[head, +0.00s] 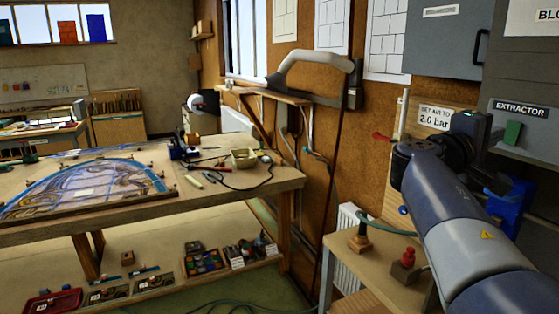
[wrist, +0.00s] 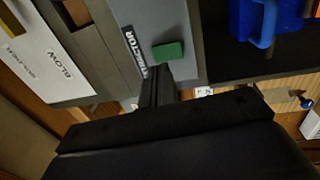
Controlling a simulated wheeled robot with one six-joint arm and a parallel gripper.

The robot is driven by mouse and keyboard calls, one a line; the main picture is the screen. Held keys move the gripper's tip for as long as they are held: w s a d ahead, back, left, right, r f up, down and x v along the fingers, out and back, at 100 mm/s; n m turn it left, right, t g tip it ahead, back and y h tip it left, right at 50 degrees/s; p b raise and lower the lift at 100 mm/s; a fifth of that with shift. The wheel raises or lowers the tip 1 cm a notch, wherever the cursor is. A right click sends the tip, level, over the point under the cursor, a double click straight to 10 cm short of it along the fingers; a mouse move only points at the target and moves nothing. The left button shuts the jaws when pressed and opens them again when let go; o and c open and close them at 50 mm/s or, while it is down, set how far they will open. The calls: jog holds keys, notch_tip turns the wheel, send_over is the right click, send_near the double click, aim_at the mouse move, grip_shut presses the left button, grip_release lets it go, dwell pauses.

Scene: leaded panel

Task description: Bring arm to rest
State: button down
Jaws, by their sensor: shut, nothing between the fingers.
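My arm (head: 455,215) rises from the lower right in the head view, and its dark wrist end is up near the grey extractor box. My gripper (wrist: 157,72) is shut with nothing between its fingers; in the wrist view the fingers point toward the grey EXTRACTOR panel (wrist: 184,15). A green switch (wrist: 168,51) shows just beyond the fingertips, and I cannot tell whether they touch it. The green switch also shows in the head view (head: 513,133), to the right of my wrist. The fingertips are not clear in the head view.
A blue object (head: 510,204) is close right of my arm. A workbench (head: 270,186) with a leaded panel (head: 85,186) stands left. A pegboard wall (head: 385,110) is behind. Open floor lies below centre.

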jog(key=shift+b+v, duration=0.65)
jog(key=shift+v, duration=1.3)
